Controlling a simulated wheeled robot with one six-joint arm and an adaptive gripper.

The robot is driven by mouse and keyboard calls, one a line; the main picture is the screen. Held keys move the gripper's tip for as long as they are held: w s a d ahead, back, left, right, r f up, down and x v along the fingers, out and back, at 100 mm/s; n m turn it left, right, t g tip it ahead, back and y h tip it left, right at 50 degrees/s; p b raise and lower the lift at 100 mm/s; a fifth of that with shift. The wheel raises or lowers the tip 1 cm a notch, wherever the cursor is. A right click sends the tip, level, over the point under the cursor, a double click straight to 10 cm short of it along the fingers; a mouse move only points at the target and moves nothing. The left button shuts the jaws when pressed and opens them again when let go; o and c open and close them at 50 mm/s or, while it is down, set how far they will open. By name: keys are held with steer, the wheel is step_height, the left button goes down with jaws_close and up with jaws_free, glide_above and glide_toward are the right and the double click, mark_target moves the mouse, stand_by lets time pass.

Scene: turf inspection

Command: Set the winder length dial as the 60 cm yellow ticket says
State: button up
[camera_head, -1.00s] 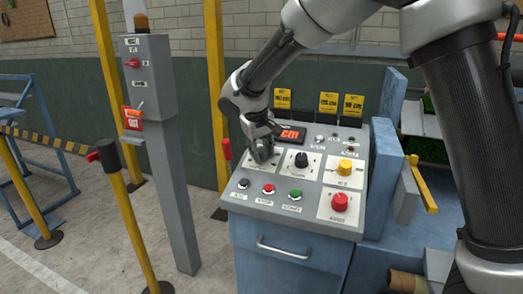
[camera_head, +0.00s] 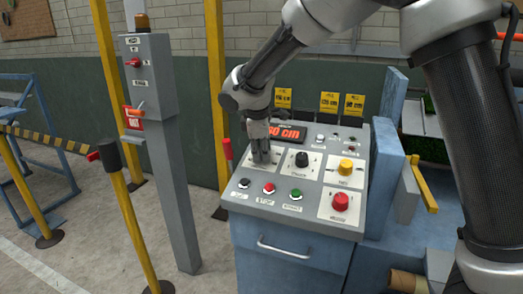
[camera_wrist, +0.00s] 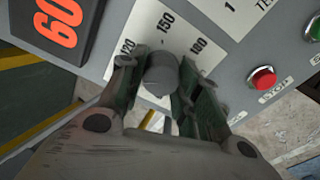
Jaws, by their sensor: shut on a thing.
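The winder length dial (camera_wrist: 160,75) is a grey knob, seen in the wrist view with 120, 150 and 180 printed around it. My gripper (camera_wrist: 157,88) is shut on this knob, one finger on each side; in the head view it reaches down onto the panel's upper left (camera_head: 261,157). The knob's pointer is hidden by the fingers. The display (camera_head: 288,132) has red digits; the wrist view shows 60 on the display (camera_wrist: 58,25), and the head view shows cm. Yellow tickets (camera_head: 283,98) (camera_head: 329,103) (camera_head: 354,105) stand behind the panel; their print is too small to read surely.
A black knob (camera_head: 302,160), a yellow knob (camera_head: 346,167) and a red mushroom button (camera_head: 340,202) sit right of the dial. Black, red (camera_head: 269,188) and green (camera_head: 295,194) buttons line the front. A grey post (camera_head: 165,150) stands left of the console.

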steer(key=n, duration=0.4)
steer(key=shift+n, duration=0.3)
steer(key=n, duration=0.4)
steer(key=shift+g, duration=0.3)
steer(key=n, duration=0.5)
steer(key=shift+s, duration=0.1)
steer(key=shift+d+n, duration=0.1)
steer(key=shift+n, duration=1.7)
steer(key=o, duration=1)
